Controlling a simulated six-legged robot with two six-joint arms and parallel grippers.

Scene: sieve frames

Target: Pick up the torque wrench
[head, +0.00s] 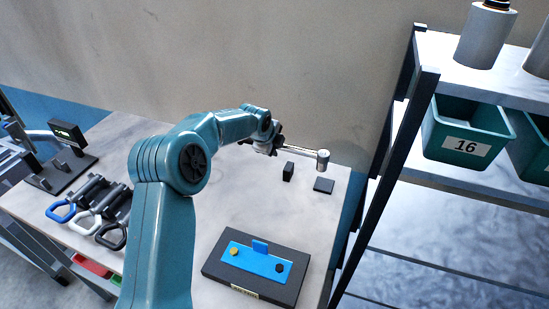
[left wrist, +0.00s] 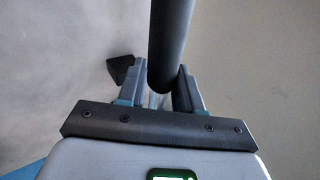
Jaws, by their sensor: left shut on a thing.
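The torque wrench has a silver shaft and a round metal head (head: 323,160) that points right in the head view, over the back right of the table. My left gripper (head: 275,146) is around its handle end, at the left of the shaft. In the left wrist view, the wrench's dark round bar (left wrist: 171,35) runs between the two fingers of my left gripper (left wrist: 167,80), which are shut on it. The wrench looks raised above the tabletop, though the exact gap is hard to tell. My right gripper is not in view.
A small black block (head: 288,172) and a flat dark pad (head: 323,185) sit below the wrench. A dark base with a blue plate (head: 262,262) is nearer. Several looped-handle tools (head: 85,221) lie left. A shelf post (head: 402,150) and bin 16 (head: 450,128) stand right.

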